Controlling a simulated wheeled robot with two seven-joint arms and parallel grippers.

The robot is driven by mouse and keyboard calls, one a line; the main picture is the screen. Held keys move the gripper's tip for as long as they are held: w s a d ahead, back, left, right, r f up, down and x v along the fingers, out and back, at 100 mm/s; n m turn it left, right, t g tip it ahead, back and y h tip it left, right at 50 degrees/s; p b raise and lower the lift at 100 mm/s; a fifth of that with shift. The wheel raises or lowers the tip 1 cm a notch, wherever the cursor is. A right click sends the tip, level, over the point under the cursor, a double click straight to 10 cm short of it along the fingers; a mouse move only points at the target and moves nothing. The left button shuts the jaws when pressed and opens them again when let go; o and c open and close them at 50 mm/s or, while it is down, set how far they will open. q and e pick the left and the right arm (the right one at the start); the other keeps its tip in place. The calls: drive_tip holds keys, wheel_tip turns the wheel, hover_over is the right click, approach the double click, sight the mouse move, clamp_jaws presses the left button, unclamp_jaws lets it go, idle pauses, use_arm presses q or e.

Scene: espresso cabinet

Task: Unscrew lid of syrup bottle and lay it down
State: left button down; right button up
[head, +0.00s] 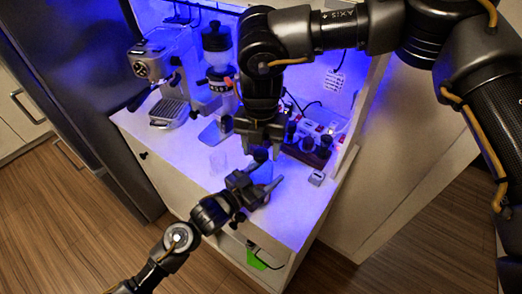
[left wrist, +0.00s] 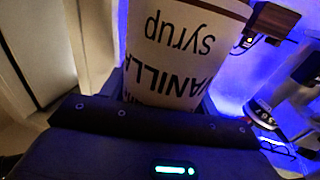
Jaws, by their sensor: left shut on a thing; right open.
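The syrup bottle (left wrist: 180,50) has a pale label reading "VANILLA syrup", upside down in the left wrist view. My left gripper (head: 266,176) is shut around its body, low over the front of the counter. In the head view the bottle is mostly hidden by the grippers. A dark round top, apparently the lid (head: 261,155), shows between them. My right gripper (head: 260,148) points down from above, open, with its fingertips close to that top. I cannot tell whether they touch it. The lid is outside the left wrist view.
An espresso machine (head: 167,75) and a grinder (head: 217,45) stand at the back left. A dark wooden box (head: 306,152) and a small metal item (head: 316,178) are to the right. The white counter (head: 290,215) is clear at front right.

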wheel_tip(320, 180, up, 3)
drive_tip(key=shift+r, duration=0.2)
drive_tip(key=shift+c, duration=0.3)
wheel_tip(320, 180, up, 2)
drive_tip(key=shift+w+r+m, duration=0.1)
drive_tip(key=shift+m, duration=1.1)
drive_tip(key=shift+r+m, duration=0.65)
drive_tip(key=shift+m, duration=0.15)
drive_tip(key=shift+f, duration=4.05)
drive_tip(key=shift+c, duration=0.5)
drive_tip(key=c, duration=0.9)
drive_tip(key=shift+n, duration=0.3)
drive_tip(key=o, duration=1.1)
